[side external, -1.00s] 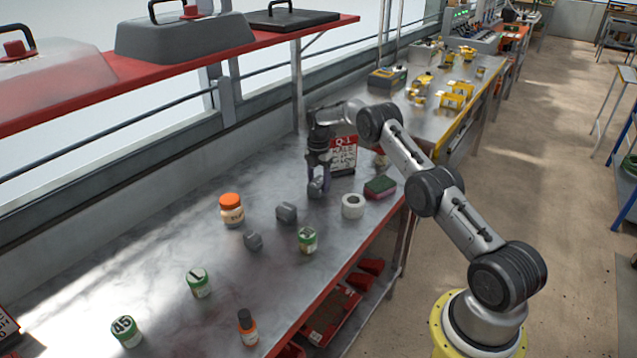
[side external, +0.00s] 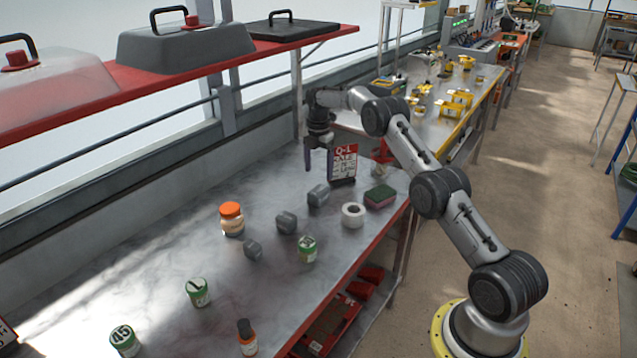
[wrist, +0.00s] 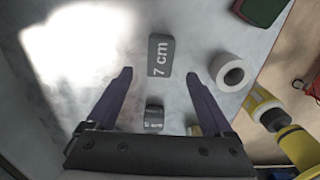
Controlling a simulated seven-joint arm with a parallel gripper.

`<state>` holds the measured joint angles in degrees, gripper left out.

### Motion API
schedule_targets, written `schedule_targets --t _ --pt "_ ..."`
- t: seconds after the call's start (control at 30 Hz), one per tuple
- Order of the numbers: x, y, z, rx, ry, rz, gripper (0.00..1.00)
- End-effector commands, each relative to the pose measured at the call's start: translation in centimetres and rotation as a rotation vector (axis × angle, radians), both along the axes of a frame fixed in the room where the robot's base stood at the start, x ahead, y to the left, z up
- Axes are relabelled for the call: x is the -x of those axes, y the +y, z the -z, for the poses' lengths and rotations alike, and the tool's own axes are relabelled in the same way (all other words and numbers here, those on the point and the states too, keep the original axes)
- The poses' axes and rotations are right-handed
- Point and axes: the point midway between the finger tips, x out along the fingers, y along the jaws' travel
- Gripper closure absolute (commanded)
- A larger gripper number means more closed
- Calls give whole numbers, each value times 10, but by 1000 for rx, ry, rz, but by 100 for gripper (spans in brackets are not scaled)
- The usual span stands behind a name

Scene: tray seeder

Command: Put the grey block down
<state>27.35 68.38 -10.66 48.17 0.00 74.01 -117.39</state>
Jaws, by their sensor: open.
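A grey block (side external: 318,195) sits on the metal bench in front of the sign. In the wrist view a grey block marked "7 cm" (wrist: 160,55) lies just beyond the fingertips. My gripper (side external: 319,166) is raised above the bench, apart from the block. Its two purple fingers (wrist: 158,77) are spread with nothing between the tips. Two other grey blocks, a middle one (side external: 286,221) and a smaller-looking one (side external: 253,250), stand in a row toward the front left. Another small grey block shows between the finger bases (wrist: 153,117).
A white tape roll (side external: 353,215) and a green-and-red sponge (side external: 380,197) lie right of the block. A red-and-white sign (side external: 343,163) stands behind it. An orange-lidded jar (side external: 231,218) and a green-lidded jar (side external: 308,249) stand nearby.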

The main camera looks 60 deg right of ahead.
Motion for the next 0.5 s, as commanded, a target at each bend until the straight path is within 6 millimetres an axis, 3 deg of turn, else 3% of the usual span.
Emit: schedule_targets --t 0.1,0.33,0.5 --pt "0 0 -18 1 -1 0 14" --pt "0 4 -39 2 -5 13 14" --pt "5 31 -87 16 -41 119 14"
